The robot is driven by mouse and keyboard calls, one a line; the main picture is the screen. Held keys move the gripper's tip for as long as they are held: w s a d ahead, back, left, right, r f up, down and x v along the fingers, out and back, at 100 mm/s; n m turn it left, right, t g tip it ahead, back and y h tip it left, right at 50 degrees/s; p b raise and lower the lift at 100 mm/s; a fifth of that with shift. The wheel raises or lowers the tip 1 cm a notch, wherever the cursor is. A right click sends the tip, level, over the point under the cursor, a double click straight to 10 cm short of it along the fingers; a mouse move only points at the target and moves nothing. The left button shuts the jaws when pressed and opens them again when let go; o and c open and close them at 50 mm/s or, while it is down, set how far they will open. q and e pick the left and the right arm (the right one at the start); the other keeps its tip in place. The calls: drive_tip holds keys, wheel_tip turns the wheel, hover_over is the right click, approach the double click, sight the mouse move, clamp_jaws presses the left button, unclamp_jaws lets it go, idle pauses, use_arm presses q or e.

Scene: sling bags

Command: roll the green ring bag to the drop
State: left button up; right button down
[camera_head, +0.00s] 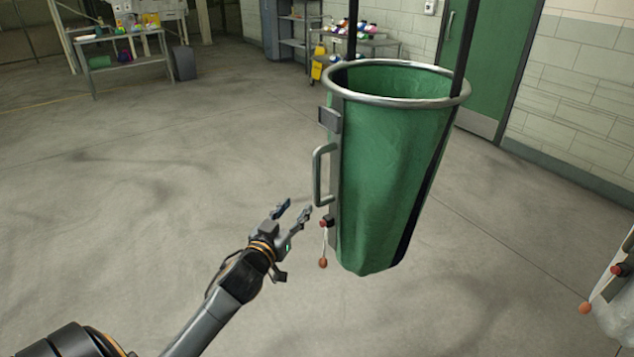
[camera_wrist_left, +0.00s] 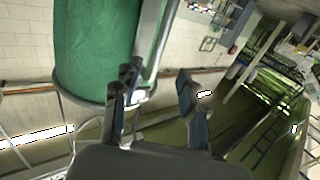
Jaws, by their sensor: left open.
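The green ring bag (camera_head: 385,170) hangs from dark straps, its round metal ring (camera_head: 400,102) at the top. A grey bar handle (camera_head: 318,175) is on its left side, with a red knob and a short cord ending in an orange ball (camera_head: 323,263) below. My left gripper (camera_head: 293,212) is open and empty, just left of the bag, below and left of the handle. In the left wrist view the green bag (camera_wrist_left: 95,50) fills the upper left, with the metal handle beside my open left gripper (camera_wrist_left: 155,95). My right gripper is not in view.
A pale bag (camera_head: 615,300) with a similar orange ball is cut off at the right edge. Tables with coloured items (camera_head: 120,38) stand at the back left, and a shelf (camera_head: 300,30) at the back. A green door (camera_head: 490,60) is behind. The floor at left is clear.

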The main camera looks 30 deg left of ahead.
sight(315, 181)
use_arm(q)
drive_tip(key=w+a, duration=0.1)
drive_tip(key=w, duration=0.3)
drive_tip(key=w+p, duration=0.1)
drive_tip(key=w, duration=0.3)
drive_tip(key=w+a+p, duration=0.1)
drive_tip(key=w, duration=0.3)
drive_tip(key=shift+w+a, duration=0.1)
drive_tip(key=shift+a, duration=0.2)
drive_tip(key=shift+w+a, duration=0.1)
drive_tip(key=shift+w, duration=0.65)
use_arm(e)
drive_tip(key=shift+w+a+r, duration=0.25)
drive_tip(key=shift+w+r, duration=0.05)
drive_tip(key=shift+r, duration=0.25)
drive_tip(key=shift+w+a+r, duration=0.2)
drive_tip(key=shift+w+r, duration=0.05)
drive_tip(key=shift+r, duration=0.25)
use_arm(q)
clamp_jaws()
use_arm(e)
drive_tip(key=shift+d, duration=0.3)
